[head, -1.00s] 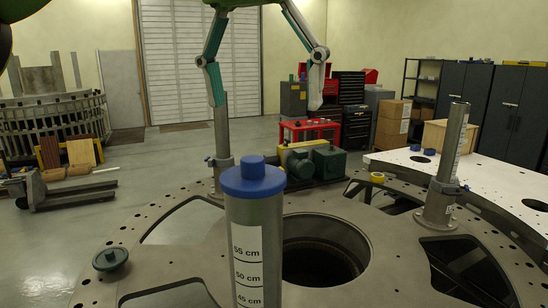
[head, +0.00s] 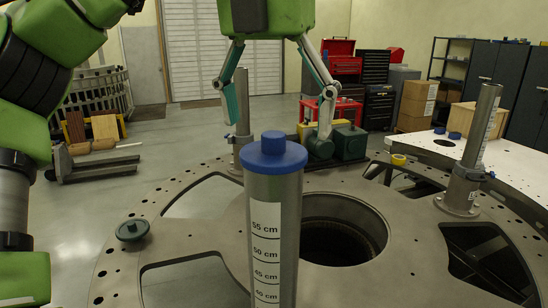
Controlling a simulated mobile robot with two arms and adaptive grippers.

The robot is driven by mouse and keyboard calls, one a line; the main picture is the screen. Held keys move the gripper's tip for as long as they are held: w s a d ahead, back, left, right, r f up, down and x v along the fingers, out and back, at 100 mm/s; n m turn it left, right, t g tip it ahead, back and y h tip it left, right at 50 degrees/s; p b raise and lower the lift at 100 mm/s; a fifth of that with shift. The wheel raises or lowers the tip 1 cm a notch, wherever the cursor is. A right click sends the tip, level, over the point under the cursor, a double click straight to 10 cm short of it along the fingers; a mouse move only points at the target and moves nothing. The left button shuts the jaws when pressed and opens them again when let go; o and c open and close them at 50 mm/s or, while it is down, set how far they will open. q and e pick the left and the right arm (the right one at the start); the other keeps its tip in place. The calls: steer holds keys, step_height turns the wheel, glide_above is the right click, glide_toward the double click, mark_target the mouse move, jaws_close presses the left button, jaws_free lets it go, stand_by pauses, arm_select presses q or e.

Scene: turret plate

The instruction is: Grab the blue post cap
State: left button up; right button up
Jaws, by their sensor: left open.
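The blue post cap (head: 274,152) sits on top of an upright grey post (head: 272,225) with a centimetre scale, in the middle foreground of the head view. It is a flat blue disc with a small knob on top. My left gripper (head: 277,129) hangs from the top of the picture, its two fingers spread wide and pointing down. The fingertips appear above and to either side of the cap, apart from it, with nothing between them. How far behind or in front of the cap they are is hard to tell. My right gripper is not in view.
The round metal turret plate (head: 190,255) has a large central hole (head: 342,230) and several cut-outs. Two other posts stand on it, at the back (head: 243,115) and right (head: 480,140). A dark green knob (head: 132,230) sits at left; a white table (head: 520,170) is at right.

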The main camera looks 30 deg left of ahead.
mark_target(273, 135)
arm_select(q)
steer(key=shift+s+f, duration=0.1)
steer(key=shift+f, duration=0.4)
steer(key=shift+w+a+f, duration=0.1)
steer(key=shift+w+f, duration=0.1)
steer(key=shift+f, duration=0.5)
steer(key=shift+w+a+f, duration=0.1)
steer(key=shift+w+f, duration=0.05)
steer(key=shift+f, duration=0.6)
steer(key=shift+w+a+f, duration=0.1)
steer(key=shift+w+f, duration=0.1)
steer(key=shift+f, duration=0.5)
steer(key=shift+s, duration=0.1)
steer(key=shift+d, duration=0.1)
steer(key=c, duration=1.3)
